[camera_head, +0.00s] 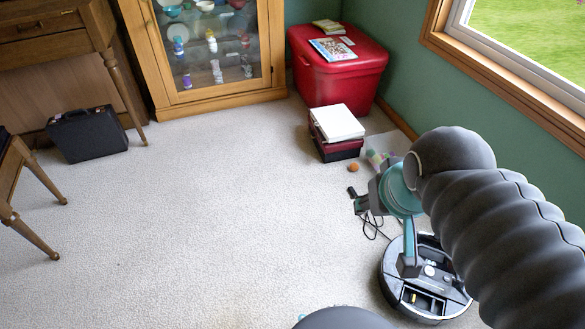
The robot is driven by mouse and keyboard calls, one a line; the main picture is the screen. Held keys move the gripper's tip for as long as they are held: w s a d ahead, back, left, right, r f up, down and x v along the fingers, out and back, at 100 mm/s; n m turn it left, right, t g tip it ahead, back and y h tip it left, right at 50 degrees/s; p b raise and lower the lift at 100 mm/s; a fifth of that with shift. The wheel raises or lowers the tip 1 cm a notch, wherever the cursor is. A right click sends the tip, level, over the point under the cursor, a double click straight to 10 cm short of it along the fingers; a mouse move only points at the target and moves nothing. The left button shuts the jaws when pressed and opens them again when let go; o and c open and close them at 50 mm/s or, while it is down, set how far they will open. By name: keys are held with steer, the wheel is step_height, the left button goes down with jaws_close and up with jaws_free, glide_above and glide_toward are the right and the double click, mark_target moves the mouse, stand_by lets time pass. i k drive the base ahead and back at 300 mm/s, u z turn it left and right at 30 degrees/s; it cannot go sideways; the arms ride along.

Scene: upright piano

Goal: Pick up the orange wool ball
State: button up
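The small orange wool ball (353,167) lies on the pale carpet near the right wall, just in front of a stack of boxes. My gripper (382,236) is in the right half of the view, nearer to me than the ball and below it in the picture. Its two fingers appear spread apart, with nothing between them. The ball is apart from the gripper and fully visible. My dark arm comes in from the lower right and hides part of the floor and wall there.
A stack of boxes with a white top (338,122) and a red chest (335,75) stand behind the ball. The carpet's middle (220,210) is clear.

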mark_target(353, 166)
steer(key=u, duration=0.35)
steer(key=i, duration=1.65)
